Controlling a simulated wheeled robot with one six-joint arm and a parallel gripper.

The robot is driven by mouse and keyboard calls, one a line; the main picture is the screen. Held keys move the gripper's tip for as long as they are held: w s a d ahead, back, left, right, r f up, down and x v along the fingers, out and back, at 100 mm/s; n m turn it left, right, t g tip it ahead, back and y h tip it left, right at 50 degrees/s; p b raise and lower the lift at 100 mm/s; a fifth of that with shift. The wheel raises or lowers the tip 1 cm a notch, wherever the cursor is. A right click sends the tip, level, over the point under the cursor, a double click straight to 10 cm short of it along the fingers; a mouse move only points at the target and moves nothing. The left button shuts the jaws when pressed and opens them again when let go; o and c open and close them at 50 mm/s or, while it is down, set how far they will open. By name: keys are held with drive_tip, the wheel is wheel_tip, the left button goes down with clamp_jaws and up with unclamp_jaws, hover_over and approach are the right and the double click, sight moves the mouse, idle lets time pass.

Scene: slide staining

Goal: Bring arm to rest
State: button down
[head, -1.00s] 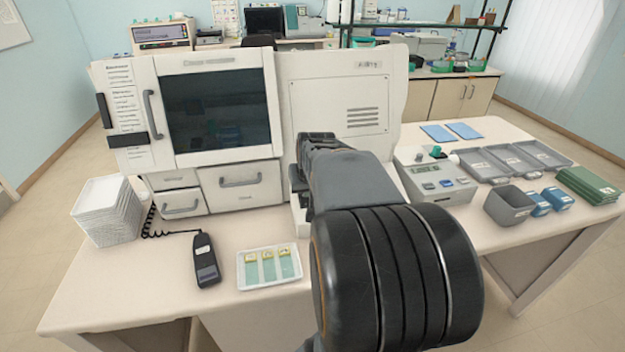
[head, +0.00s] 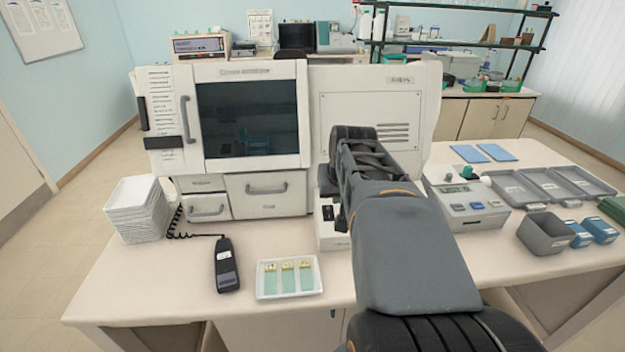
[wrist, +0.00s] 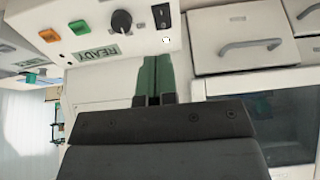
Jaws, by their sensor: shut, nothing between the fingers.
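My arm reaches forward over the bench in the head view, its wrist in front of the big white machine (head: 372,100). My gripper (wrist: 153,85) shows in the wrist view with its two green fingers together, shut and empty. In the head view the fingers cannot be made out behind my wrist. In the wrist view they appear in front of a white device (wrist: 85,12) with a READY display, a black knob and orange and green buttons. I cannot tell the distance between fingers and device.
A white tray (head: 290,294) with three slides lies on the bench, beside a black handset (head: 227,265). Stacked white trays (head: 137,210) stand at left. At right are a grey device (head: 467,207), a grey bin (head: 546,234) and blue boxes (head: 600,230). The front bench is mostly clear.

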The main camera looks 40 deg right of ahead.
drive_tip(key=s+a+f+n+y, duration=0.1)
drive_tip(key=a+f+n, duration=0.1)
drive_tip(key=a, duration=0.4)
drive_tip(key=s+a+f+n, duration=0.2)
drive_tip(key=a+f, duration=0.1)
drive_tip(key=a, duration=0.3)
drive_tip(key=s+a+f+n+y, duration=0.1)
drive_tip(key=a+f, duration=0.1)
drive_tip(key=a, duration=0.5)
drive_tip(key=shift+s+f+n+y, duration=0.25)
drive_tip(key=shift+n+y, duration=0.05)
drive_tip(key=shift+n, duration=0.1)
